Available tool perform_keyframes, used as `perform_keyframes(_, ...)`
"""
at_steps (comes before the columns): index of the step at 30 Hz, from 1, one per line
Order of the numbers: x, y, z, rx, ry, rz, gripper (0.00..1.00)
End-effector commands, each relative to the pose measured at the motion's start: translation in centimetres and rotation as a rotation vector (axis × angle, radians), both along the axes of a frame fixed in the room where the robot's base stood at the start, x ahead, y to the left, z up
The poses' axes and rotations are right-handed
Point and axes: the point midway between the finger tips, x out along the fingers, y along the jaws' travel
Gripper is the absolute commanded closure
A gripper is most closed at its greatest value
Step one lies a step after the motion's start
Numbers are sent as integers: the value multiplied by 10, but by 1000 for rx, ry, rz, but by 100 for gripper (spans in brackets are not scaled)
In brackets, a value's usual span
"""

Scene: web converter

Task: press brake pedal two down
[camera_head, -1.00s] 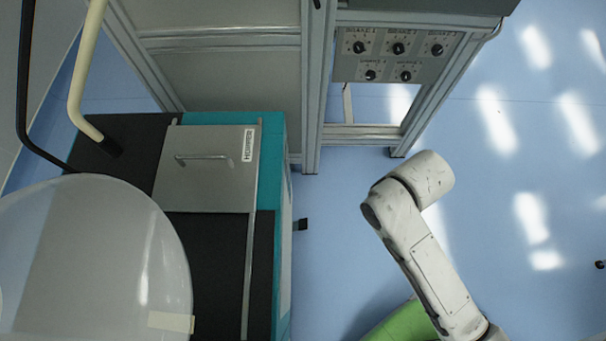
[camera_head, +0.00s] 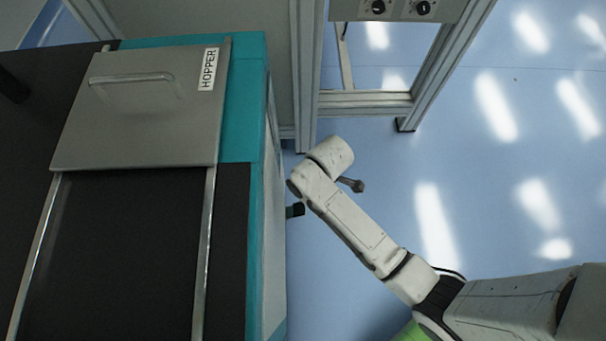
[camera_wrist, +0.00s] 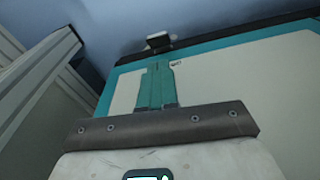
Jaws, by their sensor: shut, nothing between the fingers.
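A small black pedal-like block (camera_head: 295,210) sticks out from the right side of the teal-edged machine, low near the floor. It also shows in the wrist view (camera_wrist: 158,42), beyond the teal edge of the machine's pale side. I cannot read a number on it. My gripper (camera_wrist: 157,66) shows in the wrist view with its fingers together, shut and empty, pointing toward the block and apart from it as far as I can tell. In the head view my white arm reaches to just right of the block; the fingers are not clearly seen there.
The machine's grey hopper lid (camera_head: 140,105) with a handle lies left. A metal frame (camera_head: 365,103) with a knob panel (camera_head: 400,8) stands behind. Blue floor (camera_head: 500,200) is open to the right. The wrist view shows a grey frame post (camera_wrist: 40,75) at left.

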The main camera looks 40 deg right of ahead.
Motion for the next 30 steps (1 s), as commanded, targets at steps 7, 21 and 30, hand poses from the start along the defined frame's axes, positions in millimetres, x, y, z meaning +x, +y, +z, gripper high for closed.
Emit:
perform_keyframes(7, 15, 11, -42, 9, -7, 100, 100)
perform_keyframes(21, 16, 12, -47, 9, -5, 107, 100)
perform_keyframes(30, 18, 16, -95, 9, -4, 107, 100)
